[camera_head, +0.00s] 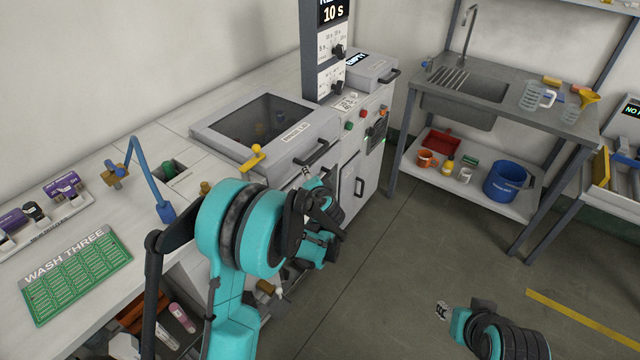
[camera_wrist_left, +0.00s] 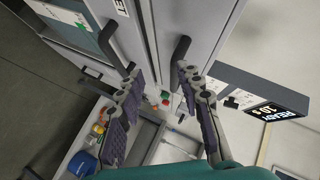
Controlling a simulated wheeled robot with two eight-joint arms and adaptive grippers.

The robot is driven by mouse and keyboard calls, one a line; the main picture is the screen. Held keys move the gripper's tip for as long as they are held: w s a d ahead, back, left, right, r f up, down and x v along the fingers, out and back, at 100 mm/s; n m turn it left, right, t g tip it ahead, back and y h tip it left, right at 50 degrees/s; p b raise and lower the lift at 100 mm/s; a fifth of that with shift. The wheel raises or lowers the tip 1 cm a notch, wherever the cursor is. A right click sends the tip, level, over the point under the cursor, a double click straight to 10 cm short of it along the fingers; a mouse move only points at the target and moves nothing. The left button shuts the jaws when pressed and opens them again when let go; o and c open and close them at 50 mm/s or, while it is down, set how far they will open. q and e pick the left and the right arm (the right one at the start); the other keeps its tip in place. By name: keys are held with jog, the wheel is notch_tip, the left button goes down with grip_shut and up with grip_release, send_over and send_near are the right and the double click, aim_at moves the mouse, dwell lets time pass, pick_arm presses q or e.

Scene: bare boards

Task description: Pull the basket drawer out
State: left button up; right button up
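My left gripper (camera_wrist_left: 158,68) is open in the left wrist view, with its two grey fingers apart and nothing between the pads. A dark bar handle (camera_wrist_left: 180,50) on a grey front panel (camera_wrist_left: 160,22) is just beyond the fingertip on the right. A label ending in "ET" shows at the panel's edge; I cannot read the rest. In the head view my left arm hides most of the gripper and the lower machine front, so I cannot clearly pick out the basket drawer there. My right wrist is at the bottom right; its finger state is unclear.
Other dark handles show on the machine front, including the lid handle (camera_head: 318,152) and a cabinet handle (camera_head: 360,187). The steel sink bench (camera_head: 470,82) with a blue bucket (camera_head: 505,182) below stands right. The floor (camera_head: 410,250) between is clear.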

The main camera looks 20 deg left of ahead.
pick_arm(q)
jog(key=w+d+f+m+t, duration=0.1)
jog(key=w+f+m, duration=0.15)
jog(key=f, duration=0.35)
jog(key=w+d+f+m+t, duration=0.2)
jog(key=w+f, duration=0.1)
jog(key=f, duration=0.4)
jog(key=shift+y, duration=0.3)
jog(key=b+x, duration=0.1)
jog(key=x, duration=0.2)
jog(key=b+x, duration=0.1)
jog(key=x, duration=0.2)
jog(key=shift+s+a+r, duration=0.1)
jog(key=shift+s+a, duration=0.05)
jog(key=shift+a, duration=0.1)
jog(key=shift+w+a, duration=0.2)
jog(key=shift+w, duration=0.35)
grip_shut()
